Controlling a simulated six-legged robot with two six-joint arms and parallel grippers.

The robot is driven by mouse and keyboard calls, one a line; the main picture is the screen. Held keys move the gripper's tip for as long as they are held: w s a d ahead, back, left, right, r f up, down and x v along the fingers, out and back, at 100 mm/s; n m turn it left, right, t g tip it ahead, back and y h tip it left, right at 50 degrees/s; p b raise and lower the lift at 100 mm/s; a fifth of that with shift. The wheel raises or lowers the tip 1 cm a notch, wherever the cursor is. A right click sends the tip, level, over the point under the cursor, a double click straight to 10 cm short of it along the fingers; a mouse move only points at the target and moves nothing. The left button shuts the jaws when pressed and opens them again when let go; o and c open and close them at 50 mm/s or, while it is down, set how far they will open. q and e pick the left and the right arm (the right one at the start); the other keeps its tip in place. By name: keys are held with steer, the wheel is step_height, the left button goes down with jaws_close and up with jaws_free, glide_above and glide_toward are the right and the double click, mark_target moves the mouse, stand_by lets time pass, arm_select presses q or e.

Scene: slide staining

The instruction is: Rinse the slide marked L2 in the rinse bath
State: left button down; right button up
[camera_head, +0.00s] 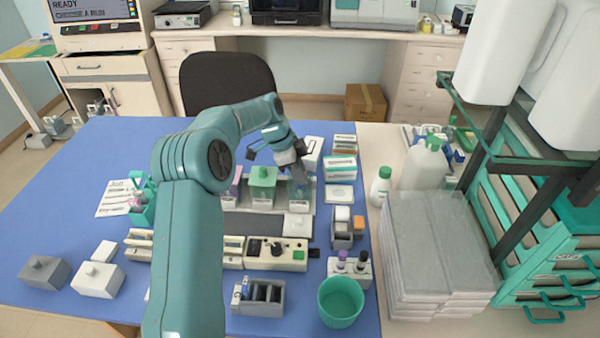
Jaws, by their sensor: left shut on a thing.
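My left gripper (297,172) reaches in from the left and points down over the right end of the row of staining baths. It is shut on what looks like a slide, mostly hidden by the fingers; no L2 mark is readable. Directly below is a clear greyish bath (300,196), and I cannot tell how deep the slide sits in it. A green-topped bath (263,184) and a purple bath (236,182) stand to its left. A white lid-like block (297,226) lies in front of the row. My right gripper is not in view.
A green cup (341,302), a grey slide rack (259,297) and a cream device (275,254) stand in front. Boxes (341,168) and a white bottle (381,186) stand to the right. The blue mat (60,210) is clear at far left.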

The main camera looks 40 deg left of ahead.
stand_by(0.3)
arm_select(q)
step_height(320, 180, up, 10)
steer(key=p, duration=0.6)
steer(key=shift+f+p, duration=0.1)
steer(key=shift+p, duration=0.3)
steer(key=shift+f, duration=0.15)
